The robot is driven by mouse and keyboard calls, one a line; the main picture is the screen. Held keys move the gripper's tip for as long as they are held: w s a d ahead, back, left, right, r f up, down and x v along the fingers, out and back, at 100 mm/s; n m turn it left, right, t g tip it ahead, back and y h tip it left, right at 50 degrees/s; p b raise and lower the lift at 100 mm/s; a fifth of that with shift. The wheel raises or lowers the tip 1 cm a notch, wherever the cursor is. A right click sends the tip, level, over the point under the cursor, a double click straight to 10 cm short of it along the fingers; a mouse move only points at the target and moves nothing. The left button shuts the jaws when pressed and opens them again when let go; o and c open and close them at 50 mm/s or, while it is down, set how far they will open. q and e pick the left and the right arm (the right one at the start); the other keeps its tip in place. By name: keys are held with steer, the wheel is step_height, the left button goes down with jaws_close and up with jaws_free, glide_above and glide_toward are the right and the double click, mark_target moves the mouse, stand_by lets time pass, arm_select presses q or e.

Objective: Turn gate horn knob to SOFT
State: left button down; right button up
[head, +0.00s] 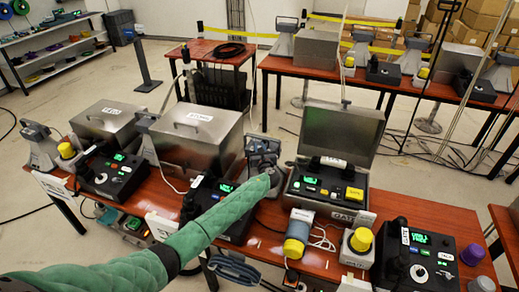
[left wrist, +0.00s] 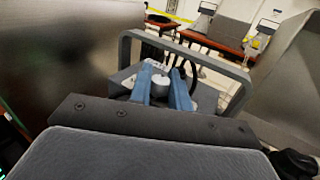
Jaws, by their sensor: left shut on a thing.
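The gate phone (head: 318,190) is a dark panel with green displays and a yellow button in an open grey case marked GATE. A grey horn unit (head: 262,146) with a bracket stands just left of it. My left gripper (head: 270,170) reaches this unit, at the end of my green-sleeved arm. In the left wrist view, its two blue fingers (left wrist: 164,90) are shut on a round light-grey knob (left wrist: 160,81) inside a grey bracket (left wrist: 180,41). The knob's SOFT marking and pointer cannot be read. My right gripper is not in view.
Closed metal cases (head: 195,140) stand to the left, close to my arm. A blue-grey cylinder with a yellow end (head: 298,232) and a phone (head: 415,255) lie to the right. More tables with phones and horns stand behind.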

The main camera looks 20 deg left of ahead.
arm_select(q)
steer(key=shift+n+g+y, duration=0.3)
steer(key=shift+y, duration=0.3)
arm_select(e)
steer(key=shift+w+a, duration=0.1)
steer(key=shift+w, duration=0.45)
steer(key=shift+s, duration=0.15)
arm_select(q)
steer(key=c, duration=1.4)
jaws_free()
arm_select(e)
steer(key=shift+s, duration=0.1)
arm_select(q)
steer(key=shift+o, duration=0.2)
